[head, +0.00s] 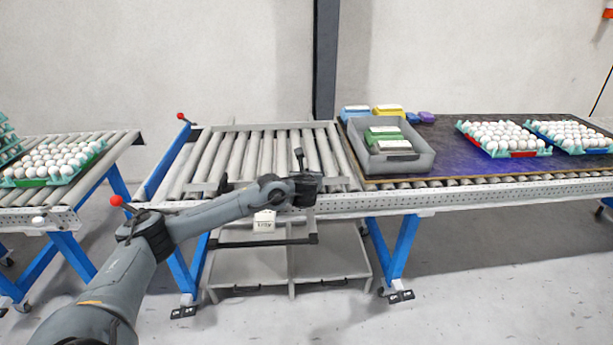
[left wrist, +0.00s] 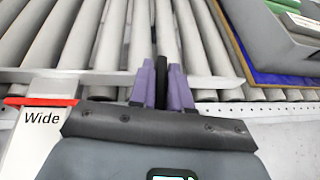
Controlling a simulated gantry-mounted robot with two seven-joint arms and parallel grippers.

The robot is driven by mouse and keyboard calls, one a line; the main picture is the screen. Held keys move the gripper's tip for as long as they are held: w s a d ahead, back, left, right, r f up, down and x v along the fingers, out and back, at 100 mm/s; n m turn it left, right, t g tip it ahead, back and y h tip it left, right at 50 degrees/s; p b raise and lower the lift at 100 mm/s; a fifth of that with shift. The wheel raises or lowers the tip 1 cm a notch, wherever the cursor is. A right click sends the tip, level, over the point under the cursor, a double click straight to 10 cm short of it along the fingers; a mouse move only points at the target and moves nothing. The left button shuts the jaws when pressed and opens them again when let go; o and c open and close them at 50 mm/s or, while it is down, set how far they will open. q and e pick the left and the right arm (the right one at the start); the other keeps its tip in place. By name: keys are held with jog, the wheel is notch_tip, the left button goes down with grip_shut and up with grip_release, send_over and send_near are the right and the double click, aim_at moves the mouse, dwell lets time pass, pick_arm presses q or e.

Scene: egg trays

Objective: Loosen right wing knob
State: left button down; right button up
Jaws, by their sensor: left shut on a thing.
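My left gripper (head: 303,176) is at the front edge of the roller conveyor, near the right end of its front guide rail (head: 335,181). In the left wrist view its two purple fingers (left wrist: 162,82) are shut on a narrow black piece (left wrist: 162,70), which looks like the right wing knob. The fingers hide most of it, so its turn angle cannot be told. Another small black knob (head: 224,184) stands at the left part of the rail. The rail also shows in the left wrist view (left wrist: 215,82). My right gripper is not in view.
A grey crate (head: 412,161) with green-and-white packs stands right of the gripper, on a dark board (head: 450,160). Egg trays (head: 520,154) lie further right. The rollers (head: 265,150) behind are bare.

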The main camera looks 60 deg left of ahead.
pick_arm(q)
jog(key=c, duration=1.2)
grip_release()
jog(key=shift+o, duration=0.2)
jog(key=p+v, duration=0.5)
jog(key=v, duration=0.4)
jog(key=shift+s+d+r+p, duration=0.2)
jog(key=shift+d+r+p, duration=0.1)
jog(key=shift+p, duration=0.1)
jog(key=shift+s+d+r, duration=0.1)
jog(key=shift+s+d, duration=0.2)
jog(key=shift+r, duration=0.1)
